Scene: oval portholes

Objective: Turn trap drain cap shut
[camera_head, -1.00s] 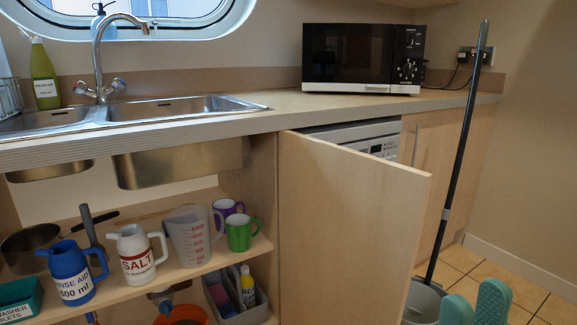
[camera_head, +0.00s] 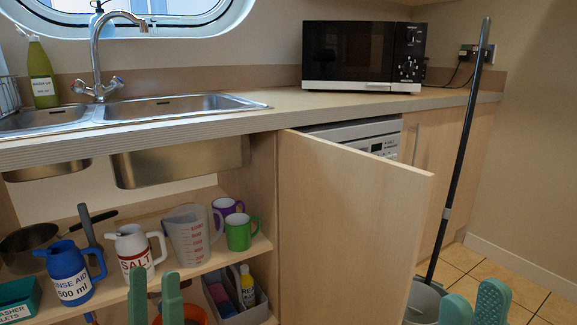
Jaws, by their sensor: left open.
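I cannot make out the trap drain cap; the space under the shelf around the orange bowl (camera_head: 195,312) is mostly hidden by the shelf and my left gripper. My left gripper (camera_head: 155,276) shows two green upright fingers with a gap between them, open and empty. It is in front of the shelf edge, overlapping the orange bowl in the picture. My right gripper (camera_head: 474,294) is at the bottom right, its two teal fingertips apart and empty, near the grey bucket.
The open cupboard door (camera_head: 350,215) stands right of the opening. The shelf (camera_head: 205,262) holds a blue rinse aid jug (camera_head: 68,270), a salt jug (camera_head: 130,250), a measuring jug (camera_head: 190,235) and mugs. A grey caddy (camera_head: 262,301) stands below. A mop (camera_head: 465,130) stands in a bucket (camera_head: 422,298).

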